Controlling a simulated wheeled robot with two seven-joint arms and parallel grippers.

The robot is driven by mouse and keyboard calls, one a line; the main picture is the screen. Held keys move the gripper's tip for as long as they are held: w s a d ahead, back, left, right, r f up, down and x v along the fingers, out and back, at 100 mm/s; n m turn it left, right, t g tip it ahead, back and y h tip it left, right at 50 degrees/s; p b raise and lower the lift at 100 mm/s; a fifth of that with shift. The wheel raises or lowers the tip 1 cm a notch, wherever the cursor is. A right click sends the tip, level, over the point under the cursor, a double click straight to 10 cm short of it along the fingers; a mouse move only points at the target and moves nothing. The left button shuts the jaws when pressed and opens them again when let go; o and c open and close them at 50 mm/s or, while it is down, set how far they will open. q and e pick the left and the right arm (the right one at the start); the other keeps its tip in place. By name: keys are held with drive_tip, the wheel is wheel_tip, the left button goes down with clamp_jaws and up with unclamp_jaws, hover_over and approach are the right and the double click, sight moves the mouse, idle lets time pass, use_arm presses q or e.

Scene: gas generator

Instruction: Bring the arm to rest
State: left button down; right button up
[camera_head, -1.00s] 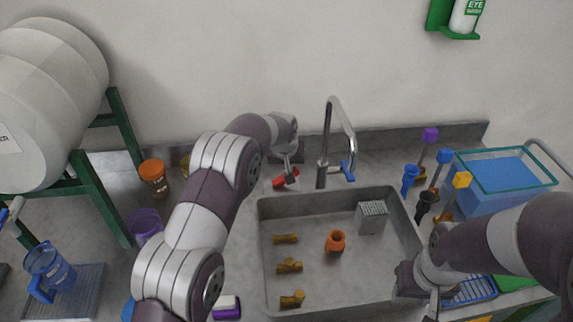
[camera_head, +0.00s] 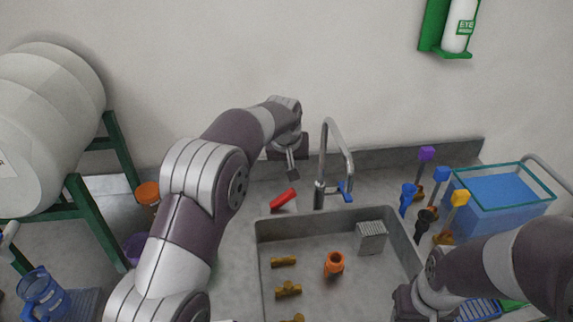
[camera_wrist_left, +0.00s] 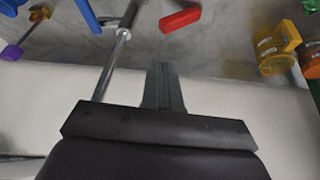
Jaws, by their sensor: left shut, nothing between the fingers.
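My left gripper (camera_head: 292,174) hangs above the counter behind the sink, left of the faucet (camera_head: 321,170). Its fingers are shut with nothing between them, as the left wrist view also shows (camera_wrist_left: 162,88). A red handle-like piece (camera_head: 284,200) lies on the counter just below and apart from the fingers; it also shows in the left wrist view (camera_wrist_left: 180,19). My right arm comes in from the right, and its gripper (camera_head: 408,318) is low at the sink's right front, mostly cut off by the picture's bottom edge, so its fingers are hidden.
The sink (camera_head: 268,228) holds an orange piece (camera_head: 334,262), several brass fittings (camera_head: 288,289) and a grey block (camera_head: 371,238). A blue bin (camera_head: 495,205) and colored valve pieces (camera_head: 441,174) stand at right. A large tank (camera_head: 45,110) on a green frame (camera_head: 120,140) stands at left.

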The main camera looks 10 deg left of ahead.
use_arm(q)
drive_tip(key=s+a+f+m+g, duration=0.1)
drive_tip(key=s+a+f, duration=0.1)
drive_tip(key=s+f, duration=0.3)
drive_tip(key=s+a+f+m+g, duration=0.1)
drive_tip(key=s+a+f, duration=0.1)
drive_tip(key=s, duration=0.5)
drive_tip(key=s+a, duration=0.3)
drive_tip(key=s, duration=0.8)
drive_tip(key=s+a+g, duration=0.1)
drive_tip(key=s+a, duration=0.2)
drive_tip(key=s, duration=0.8)
drive_tip(key=shift+a+n, duration=0.25)
drive_tip(key=shift+n, duration=0.15)
use_arm(e)
drive_tip(key=shift+a, duration=0.15)
use_arm(q)
drive_tip(key=shift+w, duration=0.1)
use_arm(e)
drive_tip(key=shift+s, duration=0.1)
